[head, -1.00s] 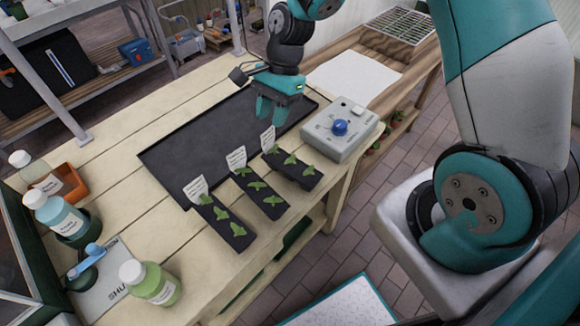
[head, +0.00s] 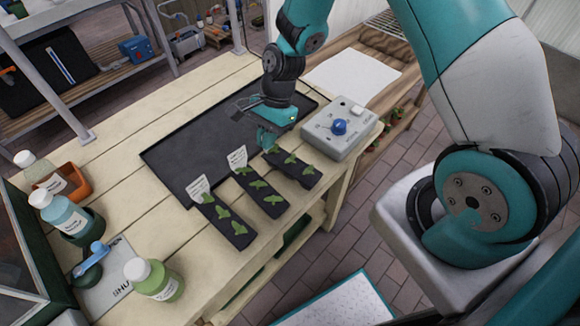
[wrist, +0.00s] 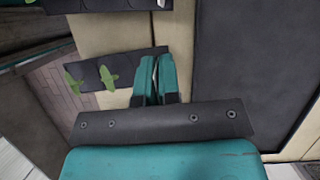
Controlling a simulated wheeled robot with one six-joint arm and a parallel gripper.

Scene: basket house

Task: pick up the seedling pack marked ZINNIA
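Three dark seedling packs with green leaves lie side by side at the front of the wooden bench: a left pack (head: 222,219), a middle pack (head: 262,194) and a right pack (head: 302,174). The left pack's white tag (head: 199,188) and the middle pack's tag (head: 237,158) stand upright; their print is too small to read. My gripper (head: 266,138) is down at the tag end of the right pack, hiding its tag. In the wrist view, my fingers (wrist: 156,82) are close together with a white sliver between them, beside the right pack (wrist: 95,73). Whether they grip it is unclear.
A black tray (head: 178,150) lies behind the packs. A grey box with a blue knob (head: 339,128) stands close to the right of my gripper. Several bottles, including a green one (head: 153,281), stand at the left of the bench.

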